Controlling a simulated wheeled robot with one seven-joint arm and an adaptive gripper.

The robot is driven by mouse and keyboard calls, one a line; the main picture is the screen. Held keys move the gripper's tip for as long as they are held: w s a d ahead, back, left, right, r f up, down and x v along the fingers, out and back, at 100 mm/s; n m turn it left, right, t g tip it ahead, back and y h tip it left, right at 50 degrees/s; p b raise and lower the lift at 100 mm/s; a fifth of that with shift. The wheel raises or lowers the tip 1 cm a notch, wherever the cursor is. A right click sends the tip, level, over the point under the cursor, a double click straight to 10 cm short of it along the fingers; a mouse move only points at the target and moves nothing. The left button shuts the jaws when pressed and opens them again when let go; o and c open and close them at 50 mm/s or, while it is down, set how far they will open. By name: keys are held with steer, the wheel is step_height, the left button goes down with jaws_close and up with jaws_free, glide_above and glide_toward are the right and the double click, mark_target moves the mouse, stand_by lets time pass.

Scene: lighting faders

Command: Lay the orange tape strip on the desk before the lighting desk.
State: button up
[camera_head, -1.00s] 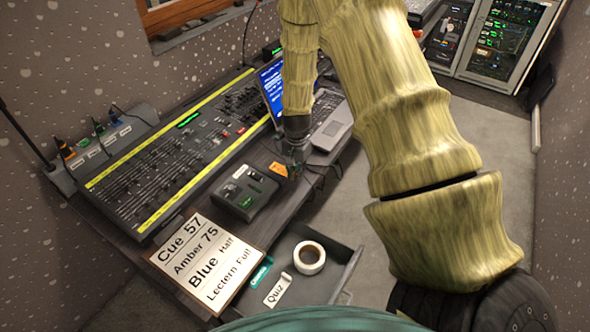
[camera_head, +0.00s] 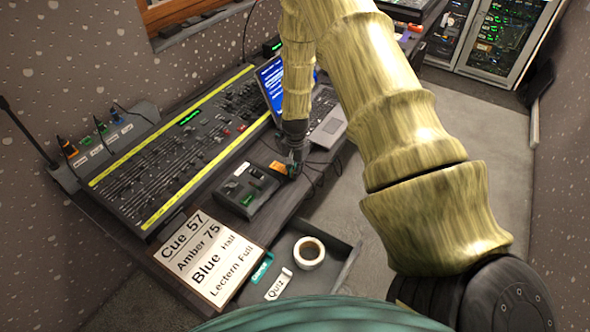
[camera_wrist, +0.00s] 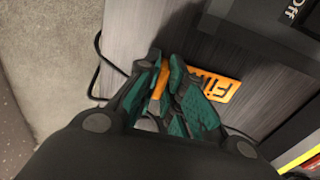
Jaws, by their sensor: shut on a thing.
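The orange tape strip (camera_head: 278,167) shows at the tips of my gripper (camera_head: 294,168), beside the small black control box (camera_head: 248,190). In the wrist view my gripper (camera_wrist: 172,95) is shut on the strip (camera_wrist: 222,90). Part of the strip shows between the green-padded fingers, and a lettered end sticks out to the right over the grey wood desk (camera_wrist: 215,55). I cannot tell whether the strip touches the wood. The lighting desk (camera_head: 180,150), a long black fader console with yellow edges, lies left of my gripper.
An open laptop (camera_head: 327,128) stands just behind my gripper, with black cables nearby. A cue sign (camera_head: 210,258) lies at the front. An open drawer (camera_head: 345,270) holds a tape roll (camera_head: 309,253) and a "Quiz" label (camera_head: 278,284). Bare desk shows around the strip.

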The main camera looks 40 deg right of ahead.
steer(key=shift+f, duration=0.2)
steer(key=o, duration=0.7)
steer(key=shift+r, duration=0.25)
step_height(320, 180, up, 12)
steer(key=b, duration=0.3)
steer(key=shift+b, duration=0.35)
